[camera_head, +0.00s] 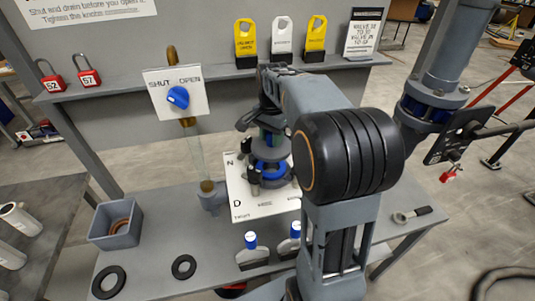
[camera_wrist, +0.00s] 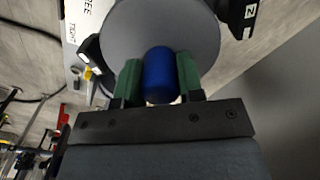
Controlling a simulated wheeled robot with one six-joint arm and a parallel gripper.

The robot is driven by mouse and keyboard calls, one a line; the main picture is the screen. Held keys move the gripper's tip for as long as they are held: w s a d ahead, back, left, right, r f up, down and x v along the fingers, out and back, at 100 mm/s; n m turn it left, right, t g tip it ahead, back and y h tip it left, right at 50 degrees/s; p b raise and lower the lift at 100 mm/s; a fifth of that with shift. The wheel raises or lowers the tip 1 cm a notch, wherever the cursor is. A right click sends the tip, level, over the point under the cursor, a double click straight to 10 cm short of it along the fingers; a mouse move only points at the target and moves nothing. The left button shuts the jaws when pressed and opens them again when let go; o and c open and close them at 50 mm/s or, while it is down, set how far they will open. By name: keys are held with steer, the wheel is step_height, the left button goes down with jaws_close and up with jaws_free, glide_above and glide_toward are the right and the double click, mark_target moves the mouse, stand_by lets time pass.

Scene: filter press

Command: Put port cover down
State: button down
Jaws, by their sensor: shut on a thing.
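The port cover (camera_wrist: 165,25) is a grey round disc with a blue knob (camera_wrist: 159,75) in the wrist view. My gripper (camera_wrist: 159,72) is shut on that knob, one green finger pad on each side. In the head view my gripper (camera_head: 269,136) points down over the port, with the cover (camera_head: 270,153) under it. The blue-ringed port (camera_head: 268,170) stands on a white lettered plate (camera_head: 255,208). Dark clamps stand around the port. My arm hides part of it. I cannot tell whether the cover touches the port.
A shut/open valve board (camera_head: 176,92) stands behind left. A grey pipe (camera_head: 433,85) stands at right.

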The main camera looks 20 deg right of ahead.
steer(key=shift+f+p, duration=0.3)
steer(key=shift+f, duration=3.3)
steer(key=shift+f, duration=0.2)
steer(key=c, duration=0.8)
jaws_free()
steer(key=shift+s, duration=0.1)
steer(key=shift+o, duration=0.2)
